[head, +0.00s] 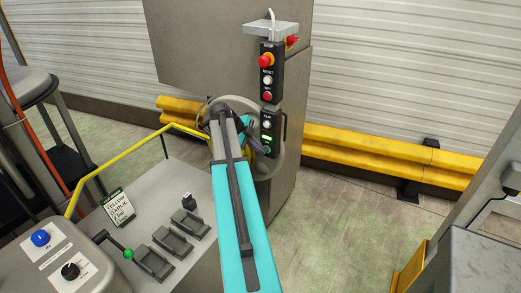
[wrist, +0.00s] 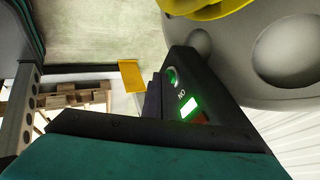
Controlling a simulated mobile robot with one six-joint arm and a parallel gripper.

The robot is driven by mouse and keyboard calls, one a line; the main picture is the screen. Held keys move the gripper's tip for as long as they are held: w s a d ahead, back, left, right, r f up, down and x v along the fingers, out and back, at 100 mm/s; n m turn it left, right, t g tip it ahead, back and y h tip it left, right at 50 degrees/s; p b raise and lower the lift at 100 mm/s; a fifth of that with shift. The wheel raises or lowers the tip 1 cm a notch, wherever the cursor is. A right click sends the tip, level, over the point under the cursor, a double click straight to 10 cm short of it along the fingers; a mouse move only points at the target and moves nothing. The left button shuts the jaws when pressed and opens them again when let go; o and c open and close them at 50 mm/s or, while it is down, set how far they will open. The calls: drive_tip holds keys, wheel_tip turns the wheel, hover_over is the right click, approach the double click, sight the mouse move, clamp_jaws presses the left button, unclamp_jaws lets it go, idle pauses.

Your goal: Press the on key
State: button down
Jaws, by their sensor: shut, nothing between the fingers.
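A dark control box (head: 279,133) hangs on the front of a grey column, below a second box. It bears a round white button, a bright green lit rectangle (head: 267,138) and a round green key (head: 268,150) at its lower end. In the wrist view the box appears turned over, with the round green key (wrist: 171,76), the word ON and the lit rectangle (wrist: 188,107). My gripper (head: 256,147) is shut and empty, close to the left of the box's lower part. In the wrist view its dark fingers (wrist: 153,97) overlap the box's left edge. Contact cannot be told.
The upper box (head: 277,78) carries an orange-red knob and white and red buttons. A grey ring stands behind my arm. Yellow rails (head: 350,145) run along the back wall. A grey console (head: 165,215) with pedals, knobs and a lever is at lower left.

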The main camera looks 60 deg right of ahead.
drive_tip(key=a+f+b+v, duration=0.1)
drive_tip(key=a+b+v, duration=0.1)
drive_tip(key=v, duration=0.9)
drive_tip(key=shift+b, duration=0.8)
drive_tip(key=shift+s, duration=0.1)
